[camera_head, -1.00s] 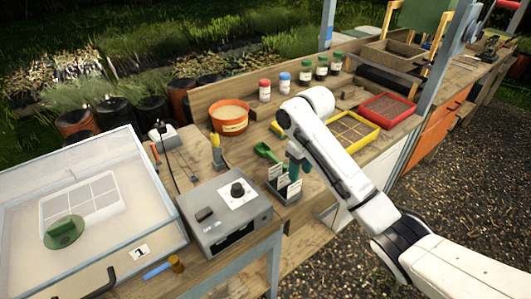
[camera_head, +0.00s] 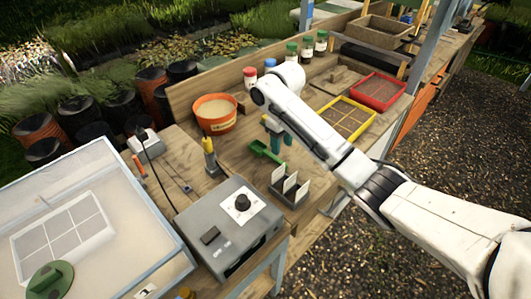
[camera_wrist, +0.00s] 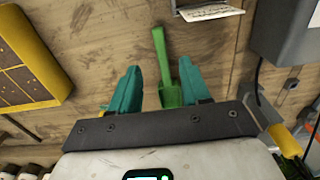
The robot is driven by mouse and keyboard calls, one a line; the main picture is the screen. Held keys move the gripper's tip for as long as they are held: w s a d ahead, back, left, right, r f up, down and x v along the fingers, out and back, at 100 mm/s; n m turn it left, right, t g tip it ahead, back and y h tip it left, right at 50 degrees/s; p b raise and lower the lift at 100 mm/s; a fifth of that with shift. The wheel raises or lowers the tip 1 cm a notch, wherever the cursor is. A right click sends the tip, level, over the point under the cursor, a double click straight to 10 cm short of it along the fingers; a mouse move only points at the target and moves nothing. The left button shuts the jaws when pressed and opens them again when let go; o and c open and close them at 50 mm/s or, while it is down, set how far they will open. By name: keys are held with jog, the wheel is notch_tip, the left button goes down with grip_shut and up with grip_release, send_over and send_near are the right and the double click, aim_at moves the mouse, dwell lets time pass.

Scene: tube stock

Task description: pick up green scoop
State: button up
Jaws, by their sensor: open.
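The green scoop (camera_head: 265,151) lies on the wooden bench, between the orange pot and the rack of white labels. It also shows in the wrist view (camera_wrist: 165,68), its handle pointing up the picture. My gripper (camera_wrist: 158,85) is open, with its teal fingers on either side of the scoop in that picture. The scoop's lower end is partly hidden by the gripper body. In the head view my gripper (camera_head: 276,138) hangs by the scoop. I cannot tell how far above the bench the fingertips are.
A yellow-framed tray (camera_head: 347,118) and a red tray (camera_head: 378,91) stand right of my arm. The orange pot (camera_head: 215,114) stands behind left. A grey box with a knob (camera_head: 228,226) and the label rack (camera_head: 289,188) are in front. A yellow-topped tool (camera_head: 210,157) stands left.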

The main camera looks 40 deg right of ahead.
aim_at(279, 160)
jog(key=shift+w+a+f+p, duration=0.1)
jog(key=shift+w+f+p, duration=0.15)
jog(key=shift+f, duration=1.6)
jog(key=shift+w+f+p, duration=0.1)
jog(key=shift+f+p, duration=0.1)
jog(key=shift+f, duration=1.6)
grip_shut()
